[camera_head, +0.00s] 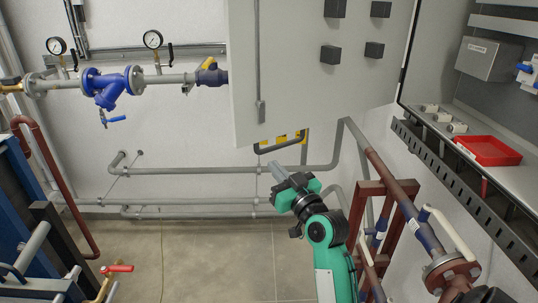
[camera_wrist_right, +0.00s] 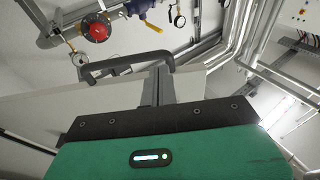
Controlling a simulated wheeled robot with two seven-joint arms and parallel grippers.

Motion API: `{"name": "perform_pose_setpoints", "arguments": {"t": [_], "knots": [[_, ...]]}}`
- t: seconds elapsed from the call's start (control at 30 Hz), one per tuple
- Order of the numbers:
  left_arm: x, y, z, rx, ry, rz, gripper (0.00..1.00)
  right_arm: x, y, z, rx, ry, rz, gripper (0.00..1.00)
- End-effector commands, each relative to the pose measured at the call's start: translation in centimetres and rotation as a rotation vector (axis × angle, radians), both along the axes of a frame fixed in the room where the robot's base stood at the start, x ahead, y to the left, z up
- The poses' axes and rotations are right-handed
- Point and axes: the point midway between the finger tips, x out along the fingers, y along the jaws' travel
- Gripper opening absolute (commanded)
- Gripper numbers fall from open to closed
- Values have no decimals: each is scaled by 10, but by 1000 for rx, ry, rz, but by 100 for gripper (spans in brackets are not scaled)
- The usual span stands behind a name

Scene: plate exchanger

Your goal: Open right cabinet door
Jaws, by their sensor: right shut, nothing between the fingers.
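The pale grey cabinet door (camera_head: 300,85) stands swung open, out to the left of the cabinet (camera_head: 508,115), whose inside shows at the right of the head view. A dark bar handle (camera_head: 280,144) shows at the door's lower edge; it also shows in the right wrist view (camera_wrist_right: 125,62), with the door (camera_wrist_right: 50,112) below it. My right gripper (camera_head: 277,171) is shut and empty, pointing up just below the handle. In the right wrist view, its fingertips (camera_wrist_right: 157,72) appear close to the handle's right end; contact cannot be told. My left gripper is not in view.
A red tray (camera_head: 488,150) sits inside the cabinet. Grey pipes (camera_head: 200,171) run along the back wall behind my right gripper. A dark red pipe and frame (camera_head: 395,182) stand right of my right arm. The floor (camera_head: 205,260) to its left is clear.

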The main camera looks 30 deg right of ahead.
Motion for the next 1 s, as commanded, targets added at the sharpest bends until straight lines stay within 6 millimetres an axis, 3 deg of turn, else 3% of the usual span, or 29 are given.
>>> {"name": "perform_pose_setpoints", "arguments": {"t": [0.1, 0.3, 0.77, 0.87, 1.0], "knots": [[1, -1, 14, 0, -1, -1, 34, 19, -1, 7, 2, 1, 0, 0], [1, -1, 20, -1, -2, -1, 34, 35, -1, 8, 2, 1, 0, 0], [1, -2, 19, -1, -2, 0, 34, 41, -1, 7, 0, 1, 0, 0], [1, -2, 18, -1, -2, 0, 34, 55, -2, 6, 0, 1, 1, 0], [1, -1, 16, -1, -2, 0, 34, 89, -4, 7, 1, 0, -3, 0]]}}
